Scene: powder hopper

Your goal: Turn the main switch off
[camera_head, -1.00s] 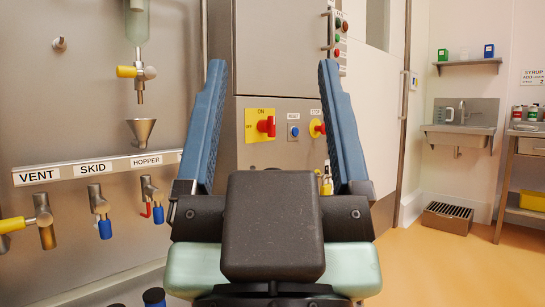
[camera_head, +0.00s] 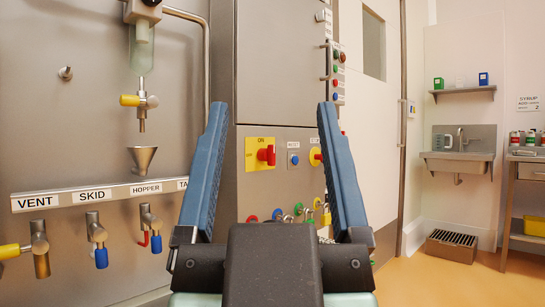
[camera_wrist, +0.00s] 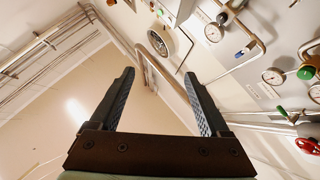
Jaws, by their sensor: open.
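The main switch is a red rotary handle (camera_head: 266,154) on a yellow plate marked ON at the top and OFF at the left. It is on the grey cabinet front in the head view; its exact angle is hard to tell. My gripper (camera_head: 273,105) is open and empty, with its two blue fingers pointing up and away. In the head view the switch shows between the fingers, beyond them, with nothing touching it. In the wrist view my gripper (camera_wrist: 158,73) is also open and empty; the switch does not show there.
Right of the switch are a blue RESET button (camera_head: 294,159) and a red knob (camera_head: 316,155) on yellow, partly hidden by my right finger. Several coloured padlocks or tags hang below. A hopper funnel (camera_head: 142,158) and valves are at left. Open floor (camera_head: 440,280) lies at right.

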